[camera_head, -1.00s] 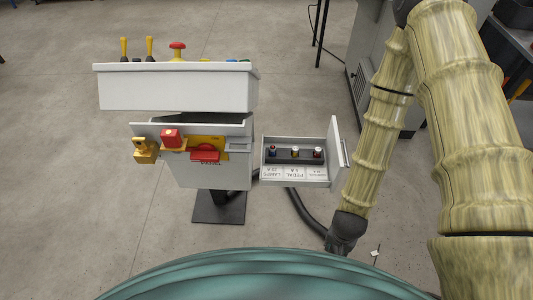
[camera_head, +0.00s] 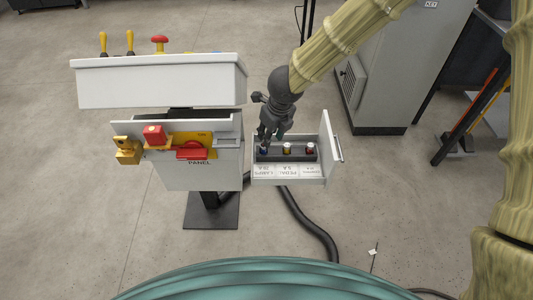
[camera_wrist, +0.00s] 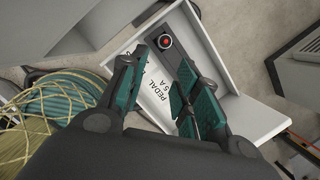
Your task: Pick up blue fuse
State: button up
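The blue fuse (camera_head: 264,149) stands at the left end of a dark holder (camera_head: 296,154) in an open white drawer (camera_head: 258,182). A pale-topped fuse (camera_head: 287,148) is in the middle and a red-topped fuse (camera_head: 310,149) at the right end. My gripper (camera_head: 271,137) points down just above the blue fuse and partly overlaps it in the head view; contact cannot be told. In the wrist view my gripper (camera_wrist: 163,62) has its teal fingers apart. The red-topped fuse (camera_wrist: 166,41) shows there beyond the fingertips; the blue fuse is hidden.
The control panel box (camera_head: 205,165) stands close left of the drawer, with a red padlock-like part (camera_head: 154,135) and a yellow one (camera_head: 128,150). The drawer's raised front (camera_head: 329,140) bounds it on the right. A grey cabinet (camera_head: 400,70) stands behind; floor ahead is clear.

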send_over(264, 151)
jog(key=s+d, duration=0.1)
jog(key=shift+m, duration=0.3)
notch_tip(264, 151, down, 4)
jog(key=shift+s+b, duration=0.1)
jog(key=shift+b, duration=0.3)
jog(key=shift+w+x, duration=0.2)
jog(key=shift+x, duration=1.3)
jog(key=shift+w+x, duration=0.2)
jog(key=shift+x, duration=1.25)
jog(key=shift+r, duration=0.1)
jog(key=shift+c, duration=0.5)
grip_shut()
